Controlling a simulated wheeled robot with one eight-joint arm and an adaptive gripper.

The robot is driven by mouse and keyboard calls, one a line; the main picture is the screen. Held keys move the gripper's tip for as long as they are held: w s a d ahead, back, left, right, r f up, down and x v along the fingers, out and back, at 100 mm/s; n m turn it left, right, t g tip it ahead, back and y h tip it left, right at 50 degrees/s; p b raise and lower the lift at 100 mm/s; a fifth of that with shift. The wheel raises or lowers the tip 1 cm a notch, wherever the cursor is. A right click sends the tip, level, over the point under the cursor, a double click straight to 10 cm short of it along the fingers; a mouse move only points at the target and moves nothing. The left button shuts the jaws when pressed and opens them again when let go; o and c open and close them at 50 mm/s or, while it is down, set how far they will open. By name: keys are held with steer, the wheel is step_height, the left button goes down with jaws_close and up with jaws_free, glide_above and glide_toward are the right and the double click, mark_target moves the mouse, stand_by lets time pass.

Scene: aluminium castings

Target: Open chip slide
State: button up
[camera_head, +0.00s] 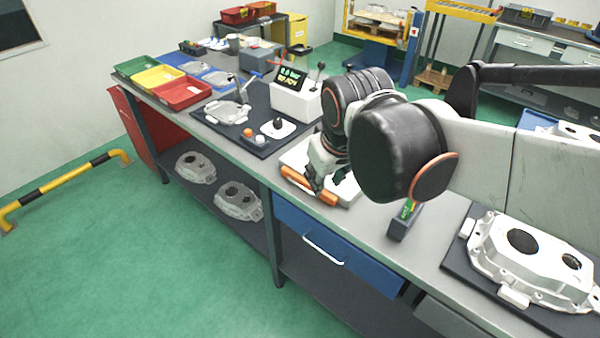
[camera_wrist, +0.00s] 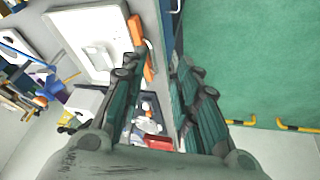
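A white flat piece (camera_head: 350,190) with an orange bar (camera_head: 297,178) along its front edge lies at the bench's front; it looks like the chip slide. The wrist view shows the white piece (camera_wrist: 85,40) and the orange bar (camera_wrist: 149,67) by my left finger. My gripper (camera_head: 318,186) points down at the bar in the head view and hides part of it. In the wrist view my gripper (camera_wrist: 160,65) is open, with a clear gap between its fingers and the bench edge behind. Whether a finger touches the bar, I cannot tell.
A blue drawer (camera_head: 318,248) with a pale handle is under the bench top. A white casting (camera_head: 525,265) lies on a dark mat at right. A gauge box (camera_head: 295,98) and red tray (camera_head: 182,93) stand further left.

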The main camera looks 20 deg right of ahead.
steer(key=w+a+r+n+g+p, duration=0.1)
steer(key=w+n+g+p, duration=0.1)
steer(key=w+p, duration=0.35)
steer(key=n+g+h, duration=0.1)
steer(key=n+g, duration=0.1)
glide_toward(302, 187)
steer(key=f+b, duration=0.1)
steer(key=f, duration=0.1)
steer(key=f+b, duration=0.2)
steer(key=f, duration=0.1)
steer(key=d+f+b, duration=0.1)
steer(key=f, duration=0.1)
steer(key=shift+w+f, duration=0.2)
steer(key=shift+f, duration=0.15)
jaws_close()
